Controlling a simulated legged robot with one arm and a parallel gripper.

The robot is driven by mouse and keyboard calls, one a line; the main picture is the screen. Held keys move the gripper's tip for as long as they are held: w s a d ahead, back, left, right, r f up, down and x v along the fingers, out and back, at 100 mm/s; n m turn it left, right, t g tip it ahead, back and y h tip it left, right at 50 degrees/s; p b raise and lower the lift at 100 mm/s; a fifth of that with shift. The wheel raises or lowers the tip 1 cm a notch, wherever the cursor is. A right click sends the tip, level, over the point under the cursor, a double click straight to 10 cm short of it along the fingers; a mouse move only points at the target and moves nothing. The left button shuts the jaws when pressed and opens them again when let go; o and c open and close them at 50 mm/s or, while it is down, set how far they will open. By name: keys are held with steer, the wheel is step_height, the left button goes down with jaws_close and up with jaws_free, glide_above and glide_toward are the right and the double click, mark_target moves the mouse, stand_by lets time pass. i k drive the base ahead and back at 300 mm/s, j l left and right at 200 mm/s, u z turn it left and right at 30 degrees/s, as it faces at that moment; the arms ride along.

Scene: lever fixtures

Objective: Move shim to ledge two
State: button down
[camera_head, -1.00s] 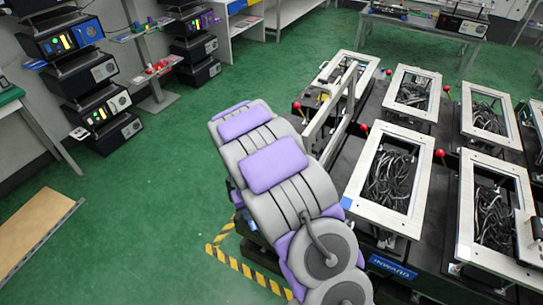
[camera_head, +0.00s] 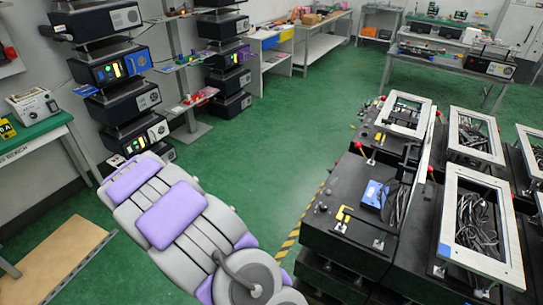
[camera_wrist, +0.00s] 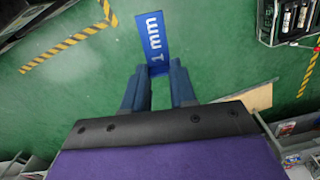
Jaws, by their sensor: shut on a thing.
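The shim is a flat blue plate (camera_wrist: 153,38) marked "1 mm" in white, seen in the wrist view. My gripper (camera_wrist: 158,70) is shut on its near end, and the plate sticks out past the fingertips over green floor. In the head view my grey and purple arm reaches from the bottom toward the left; its gripper and the shim cannot be made out there. A post at the back left carries an upper ledge (camera_head: 178,61) and a lower ledge (camera_head: 196,99), both with small coloured pieces. I see no label showing which is ledge two.
A stack of black boxes (camera_head: 122,78) stands left of the post. A green-topped table (camera_head: 32,138) is at the far left, with a wooden board (camera_head: 60,262) on the floor below. Lever fixtures with metal frames (camera_head: 480,225) fill the right. Green floor lies clear in the middle.

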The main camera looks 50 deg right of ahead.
mark_target(348, 165)
steer(key=i+z, duration=0.25)
steer(key=i, duration=0.15)
steer(key=i+j+z, duration=0.15)
steer(key=i+z, duration=0.15)
steer(key=i+j+z, duration=0.25)
steer(key=i, duration=0.15)
steer(key=i+z, duration=0.15)
steer(key=z, duration=0.25)
steer(key=i+z, duration=0.1)
steer(key=z, duration=0.35)
steer(key=i+z, duration=0.15)
steer(key=z, duration=0.25)
steer(key=i+j+z, duration=0.1)
steer(key=z, duration=0.3)
steer(key=i+z, duration=0.25)
steer(key=z, duration=0.2)
steer(key=i+j+z, duration=0.2)
steer(key=z, duration=0.3)
